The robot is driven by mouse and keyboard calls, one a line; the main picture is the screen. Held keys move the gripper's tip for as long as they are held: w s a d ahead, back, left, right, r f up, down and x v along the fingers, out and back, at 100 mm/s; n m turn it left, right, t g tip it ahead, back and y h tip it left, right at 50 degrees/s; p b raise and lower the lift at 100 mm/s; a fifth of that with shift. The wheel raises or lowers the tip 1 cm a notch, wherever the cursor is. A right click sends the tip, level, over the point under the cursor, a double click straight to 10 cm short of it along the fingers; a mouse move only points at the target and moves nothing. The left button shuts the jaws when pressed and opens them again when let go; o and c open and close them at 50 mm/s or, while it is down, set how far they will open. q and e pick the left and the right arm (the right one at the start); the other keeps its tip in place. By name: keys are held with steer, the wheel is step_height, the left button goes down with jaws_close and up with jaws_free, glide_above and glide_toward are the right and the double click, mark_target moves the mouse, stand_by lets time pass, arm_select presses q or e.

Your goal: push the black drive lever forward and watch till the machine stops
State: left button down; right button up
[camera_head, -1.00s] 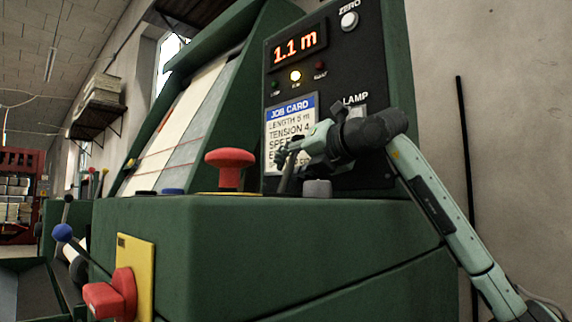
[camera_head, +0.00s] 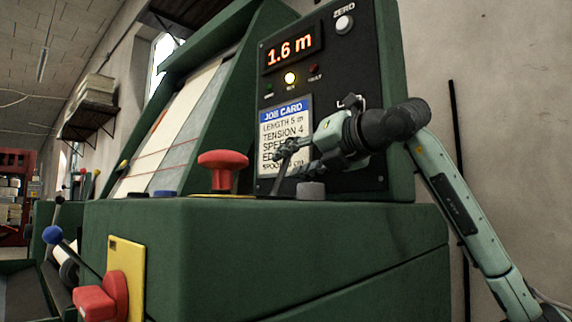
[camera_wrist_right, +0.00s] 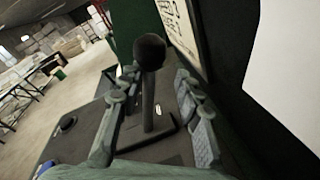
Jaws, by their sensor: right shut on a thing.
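The black drive lever (camera_head: 280,176) stands on top of the green machine (camera_head: 260,235), in front of its dark panel (camera_head: 350,95). My right gripper (camera_head: 288,154) is shut on the lever near its upper end. In the right wrist view, the lever's round black knob (camera_wrist_right: 149,51) and shaft (camera_wrist_right: 148,100) show between the two fingers. My left gripper is not in view.
A job card (camera_head: 285,125) is on the panel, partly hidden by my gripper. A red switch (camera_head: 105,297) and a blue-knobbed lever (camera_head: 53,235) are at lower left.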

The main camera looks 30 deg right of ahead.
steer(key=shift+d+v, duration=0.2)
steer(key=shift+v, duration=0.8)
steer(key=shift+d+v, duration=0.2)
steer(key=shift+v, duration=0.8)
steer(key=shift+s+a+f, duration=0.1)
steer(key=shift+s+f, duration=0.05)
steer(key=shift+s, duration=0.05)
steer(key=shift+a, duration=0.15)
steer(key=v, duration=1.2)
